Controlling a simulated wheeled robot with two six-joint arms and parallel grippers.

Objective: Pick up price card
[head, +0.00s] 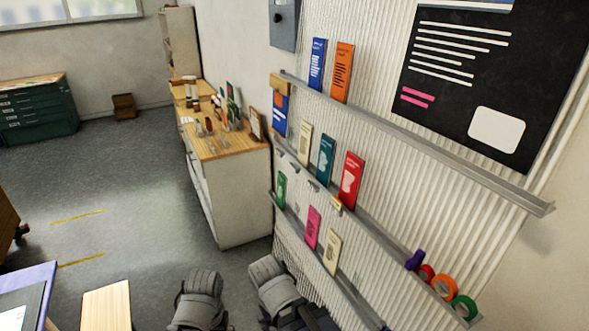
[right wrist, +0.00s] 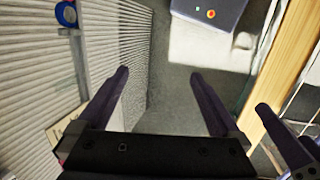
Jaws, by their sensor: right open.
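A small yellowish tag (head: 336,203), which may be the price card, sits on the middle rail below the red leaflet in the head view. It is too small to read. Several small pale tags (head: 313,186) sit further left along that rail. My right gripper (right wrist: 160,75) is open and empty, with bare floor between its fingers in the right wrist view. In the head view its dark body shows at the bottom edge, below the lowest rail, apart from the tag. A dark finger-like part, perhaps of my left gripper, shows at the right wrist view's right edge; its jaw state is unclear.
A ribbed wall panel (head: 390,165) with three sloping rails holds several upright leaflets. Tape rolls (head: 445,287) lie at the right end of the middle rail. A cream leaflet (right wrist: 64,130) is left of my right gripper.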

